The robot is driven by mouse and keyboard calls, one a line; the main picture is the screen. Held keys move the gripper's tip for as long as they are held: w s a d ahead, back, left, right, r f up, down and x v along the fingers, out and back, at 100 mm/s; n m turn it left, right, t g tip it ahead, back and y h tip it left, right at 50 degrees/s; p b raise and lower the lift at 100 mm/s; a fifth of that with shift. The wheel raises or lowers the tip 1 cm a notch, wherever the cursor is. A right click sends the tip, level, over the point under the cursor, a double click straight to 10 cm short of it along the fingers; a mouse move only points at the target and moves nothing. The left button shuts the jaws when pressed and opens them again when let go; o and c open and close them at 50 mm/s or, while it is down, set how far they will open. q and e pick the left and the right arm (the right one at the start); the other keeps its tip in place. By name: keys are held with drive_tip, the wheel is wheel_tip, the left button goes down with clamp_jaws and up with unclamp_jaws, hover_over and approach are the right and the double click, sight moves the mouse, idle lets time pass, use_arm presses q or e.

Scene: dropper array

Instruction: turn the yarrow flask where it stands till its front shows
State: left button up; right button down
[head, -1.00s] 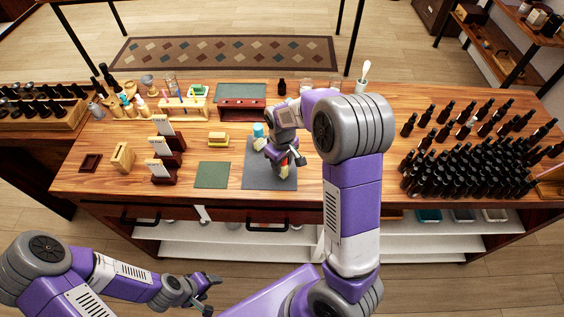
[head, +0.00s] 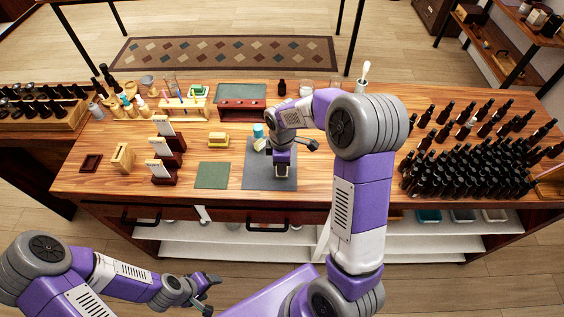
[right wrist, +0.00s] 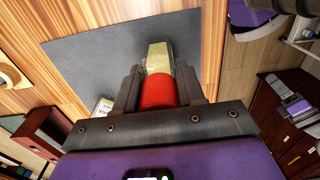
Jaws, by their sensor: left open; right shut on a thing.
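A flask with a red cap (right wrist: 158,92) and a pale yellow-green body (right wrist: 160,58) is between the fingers of my right gripper (right wrist: 160,78), which is shut on it. I cannot read a name on it or tell which side is its front. In the head view my right gripper (head: 281,170) is over the dark grey mat (head: 257,180) and hides this flask. A second flask with a cyan cap (head: 258,131) and a pale body stands at the mat's far left part, close to my right gripper. My left gripper (head: 208,287) is open and empty, in front of the table.
Card stands (head: 163,172) are further left. Many dark bottles (head: 455,165) crowd the right side. The wood right of the grey mat is mostly clear.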

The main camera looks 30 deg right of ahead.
drive_tip(key=c, duration=0.6)
unclamp_jaws()
wheel_tip(320, 180, up, 8)
drive_tip(key=shift+f+p, duration=0.2)
drive_tip(key=shift+p, duration=0.1)
